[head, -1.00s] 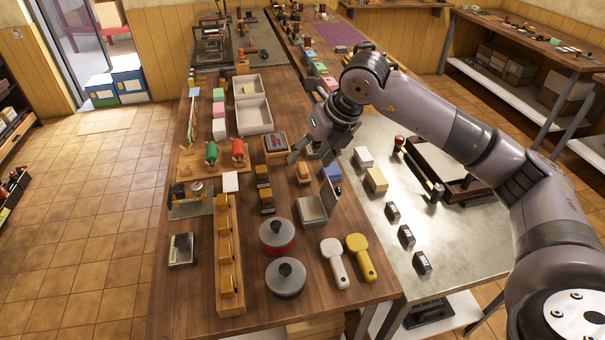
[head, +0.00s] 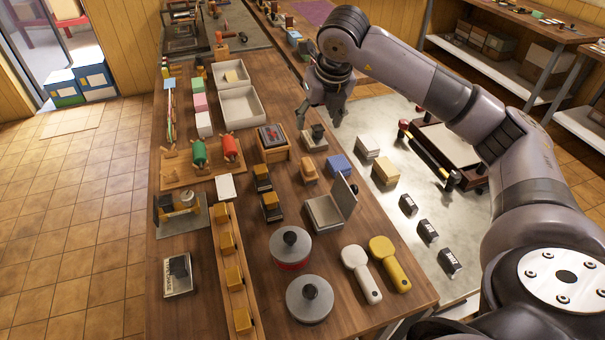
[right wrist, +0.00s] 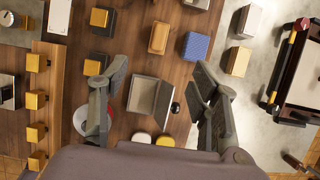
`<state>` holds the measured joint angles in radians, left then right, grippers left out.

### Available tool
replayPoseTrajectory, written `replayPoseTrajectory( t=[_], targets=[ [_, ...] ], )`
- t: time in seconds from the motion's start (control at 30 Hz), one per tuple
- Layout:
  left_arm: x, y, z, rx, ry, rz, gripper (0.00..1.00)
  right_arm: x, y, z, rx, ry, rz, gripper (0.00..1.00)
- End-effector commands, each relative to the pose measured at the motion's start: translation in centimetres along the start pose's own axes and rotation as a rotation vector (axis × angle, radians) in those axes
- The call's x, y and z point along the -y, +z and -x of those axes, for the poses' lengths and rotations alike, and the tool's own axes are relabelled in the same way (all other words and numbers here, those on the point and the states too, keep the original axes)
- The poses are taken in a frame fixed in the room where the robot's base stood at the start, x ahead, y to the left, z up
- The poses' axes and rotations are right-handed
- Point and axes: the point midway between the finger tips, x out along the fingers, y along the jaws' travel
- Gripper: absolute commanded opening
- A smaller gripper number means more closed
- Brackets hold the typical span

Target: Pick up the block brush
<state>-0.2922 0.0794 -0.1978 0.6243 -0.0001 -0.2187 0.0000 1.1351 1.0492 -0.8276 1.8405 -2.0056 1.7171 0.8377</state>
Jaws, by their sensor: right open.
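A small tan wooden block (head: 308,168), which looks like the block brush, lies on the wooden table between the yellow-and-black stamps and a blue block. It also shows near the top middle of the right wrist view (right wrist: 158,38). My right gripper (head: 319,116) is above the table, apart from the block, pointing down. Its two fingers are spread wide and empty, and in the right wrist view (right wrist: 160,80) the open-lidded metal pad shows between them. My left gripper is not in view.
Close to the tan block are the blue block (head: 338,165), yellow-and-black stamps (head: 271,206), the open-lidded pad (head: 325,213) and a wooden box with a dark top (head: 272,142). Bare wood shows between items.

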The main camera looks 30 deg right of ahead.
Motion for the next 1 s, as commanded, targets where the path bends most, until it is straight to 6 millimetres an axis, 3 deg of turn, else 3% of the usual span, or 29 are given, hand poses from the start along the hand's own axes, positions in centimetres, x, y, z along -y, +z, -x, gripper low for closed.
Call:
replayPoseTrajectory(
  t=[0.03,0.17,0.37,0.57,1.0],
  targets=[
    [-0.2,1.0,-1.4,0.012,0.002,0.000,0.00,0.0,-0.6,-1.4,0.000,0.000,0.000,0.57],
    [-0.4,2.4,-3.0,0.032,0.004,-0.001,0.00,0.0,-1.2,-2.9,0.000,0.001,0.000,0.57],
    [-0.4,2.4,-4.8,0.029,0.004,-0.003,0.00,0.0,-1.9,-4.6,0.000,0.001,0.000,0.57],
    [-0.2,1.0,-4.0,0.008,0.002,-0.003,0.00,0.0,-1.9,-6.9,-0.005,-0.001,0.000,0.57],
    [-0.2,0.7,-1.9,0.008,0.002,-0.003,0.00,-0.1,-1.9,-15.5,-0.003,0.001,0.000,0.57]
  ],
)
